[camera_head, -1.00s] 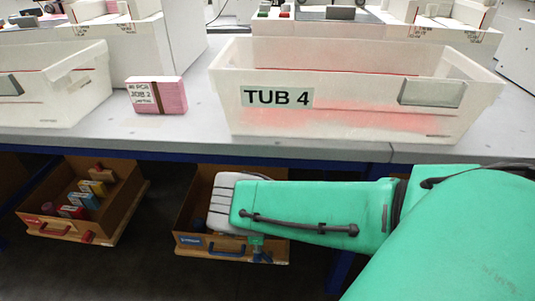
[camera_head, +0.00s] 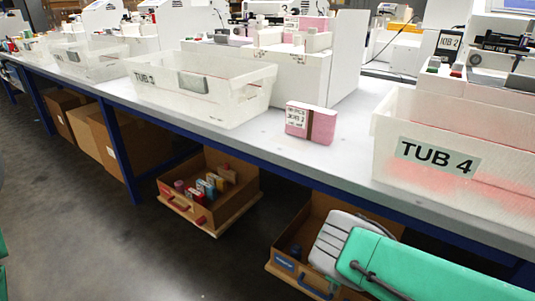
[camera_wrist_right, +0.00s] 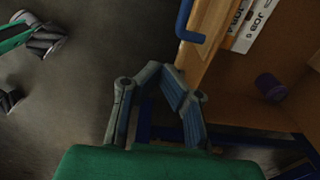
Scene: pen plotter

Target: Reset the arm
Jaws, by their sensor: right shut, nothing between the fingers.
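My right arm comes into the head view from the lower right, with its green forearm and grey wrist (camera_head: 342,242) over an open brown drawer or crate (camera_head: 285,262) under the bench. The fingers are hidden there. In the right wrist view my right gripper (camera_wrist_right: 161,72) is shut and empty, with its tips close to the wooden front edge (camera_wrist_right: 203,52) of a box. A blue handle (camera_wrist_right: 190,25) is just beyond the tips. My left gripper does not show clearly; only a green sliver is at the head view's left edge.
The bench (camera_head: 340,165) carries TUB 4 (camera_head: 400,130), TUB 3 (camera_head: 220,105) and a pink pack (camera_head: 322,125) between them. A second brown crate (camera_head: 240,187) with colored items is under the bench. Cardboard boxes (camera_head: 135,150) stand further left. The floor at lower left is clear.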

